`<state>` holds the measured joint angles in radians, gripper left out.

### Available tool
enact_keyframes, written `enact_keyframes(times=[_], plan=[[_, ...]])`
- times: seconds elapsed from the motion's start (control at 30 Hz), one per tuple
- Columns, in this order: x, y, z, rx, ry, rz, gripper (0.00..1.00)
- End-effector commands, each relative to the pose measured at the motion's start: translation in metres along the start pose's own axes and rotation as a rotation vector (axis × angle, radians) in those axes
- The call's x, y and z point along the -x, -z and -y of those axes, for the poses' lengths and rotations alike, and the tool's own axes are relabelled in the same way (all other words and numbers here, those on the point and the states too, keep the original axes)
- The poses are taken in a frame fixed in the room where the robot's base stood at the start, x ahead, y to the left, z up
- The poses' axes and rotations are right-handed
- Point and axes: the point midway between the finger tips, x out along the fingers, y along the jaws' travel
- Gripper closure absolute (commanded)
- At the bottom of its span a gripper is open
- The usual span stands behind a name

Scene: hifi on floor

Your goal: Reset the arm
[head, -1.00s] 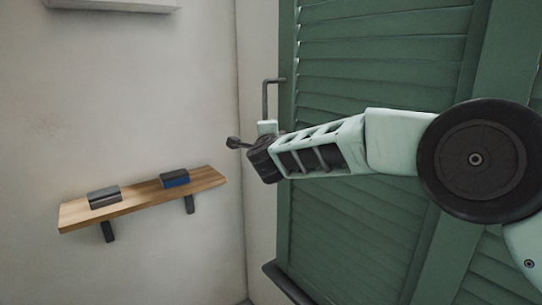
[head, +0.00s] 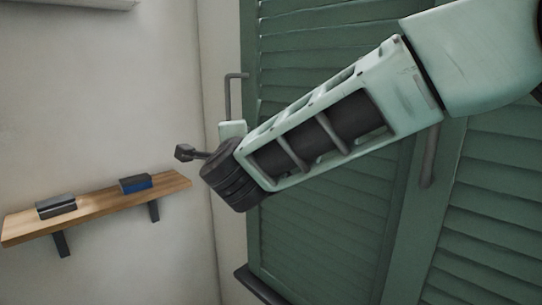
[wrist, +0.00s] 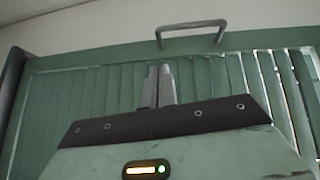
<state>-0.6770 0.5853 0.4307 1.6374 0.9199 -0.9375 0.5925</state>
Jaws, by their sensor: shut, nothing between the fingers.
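My gripper shows in the wrist view (wrist: 158,84) with its two fingers together and nothing between them. It points toward a green louvered shutter (wrist: 80,95), below a grey bar handle (wrist: 190,28). In the head view my arm reaches in from the upper right, angled down to the left, in front of the green shutter doors (head: 320,240). The fingers are hard to make out there; the dark wrist end sits near the left edge of the doors. I cannot tell whether anything touches the shutter.
A wooden wall shelf (head: 100,203) at the left holds a grey box (head: 56,207) and a blue box (head: 136,184). A dark handle (head: 236,95) stands at the left door's edge, and another vertical handle (head: 429,155) is farther right. A dark ledge (head: 262,287) lies low.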

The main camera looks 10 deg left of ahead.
Motion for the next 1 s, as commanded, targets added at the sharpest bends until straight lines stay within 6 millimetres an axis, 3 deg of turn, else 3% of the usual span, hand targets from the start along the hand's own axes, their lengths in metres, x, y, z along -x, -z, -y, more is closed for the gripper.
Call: enact_keyframes(times=[0.17,0.27,0.37,0.57,0.7,0.9,1.0], plan=[[0.019,-0.005,-0.005,0.145,-0.040,0.145,1.00],[0.051,-0.007,-0.023,0.340,-0.102,0.324,1.00],[0.098,0.000,-0.057,0.575,-0.192,0.527,1.00],[0.208,0.050,-0.139,0.988,-0.417,0.887,1.00],[0.282,0.099,-0.185,1.192,-0.585,1.094,1.00],[0.362,0.157,-0.223,1.355,-0.782,1.308,1.00],[0.383,0.173,-0.231,1.389,-0.837,1.364,1.00]])
